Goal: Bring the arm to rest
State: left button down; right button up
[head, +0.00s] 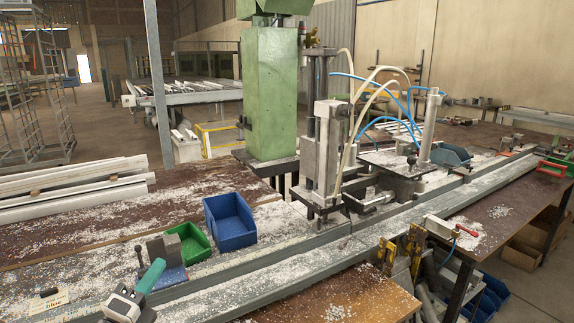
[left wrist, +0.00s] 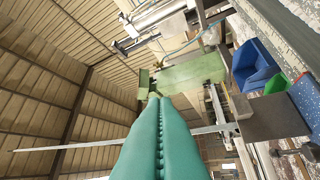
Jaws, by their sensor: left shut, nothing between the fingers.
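My left gripper (head: 158,264) is at the lower left of the head view, with its teal fingers pointing up and to the right. It appears in front of the bench near the small blue-based clamp (head: 172,276). In the left wrist view, the two teal fingers of my left gripper (left wrist: 160,100) lie pressed together along a seam with nothing between them. They point toward the green machine column (left wrist: 195,72) and the roof. My right gripper does not show in either view.
A green bin (head: 196,246) and a blue bin (head: 231,236) stand beyond the clamp. A long metal rail (head: 290,282) crosses the chip-strewn bench. A drilling machine (head: 326,150) stands behind it. White profiles (head: 75,185) lie at the left. A small label plate (head: 48,300) is at the lower left.

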pick_arm(q)
jog(key=s+f+n+g+y, duration=0.2)
jog(key=s+f+n+g, duration=0.1)
jog(key=f+n, duration=0.3)
jog(key=s+a+f+n+g+y, duration=0.1)
jog(key=s+f+n+g+y, duration=0.2)
jog(key=s+f+n, duration=0.2)
jog(key=s+f+n+g+y, duration=0.3)
jog(key=s+f+n, duration=0.1)
jog(key=f+n, duration=0.3)
jog(key=shift+s+a+f, duration=0.15)
jog(key=shift+a+f, duration=0.25)
jog(key=shift+f, duration=0.2)
jog(key=s+d+f+n+g+h, duration=0.1)
jog(key=s+d+f+n+g, duration=0.25)
jog(key=s, duration=0.45)
jog(key=s+d+f+n+g+h, duration=0.1)
jog(key=s+d+f+n+g, duration=0.15)
jog(key=s+f+g, duration=0.4)
jog(key=s+f+b, duration=0.2)
jog(key=f, duration=1.3)
jog(key=s+f+b, duration=0.2)
jog(key=f, duration=1.3)
jog(key=s+a+f+m+b, duration=0.1)
jog(key=s+a+f+b, duration=0.1)
jog(key=s+f, duration=1.3)
jog(key=shift+s+a+f+g+b, duration=0.3)
jog(key=shift+a+f+b, duration=0.1)
jog(key=shift+f, duration=0.55)
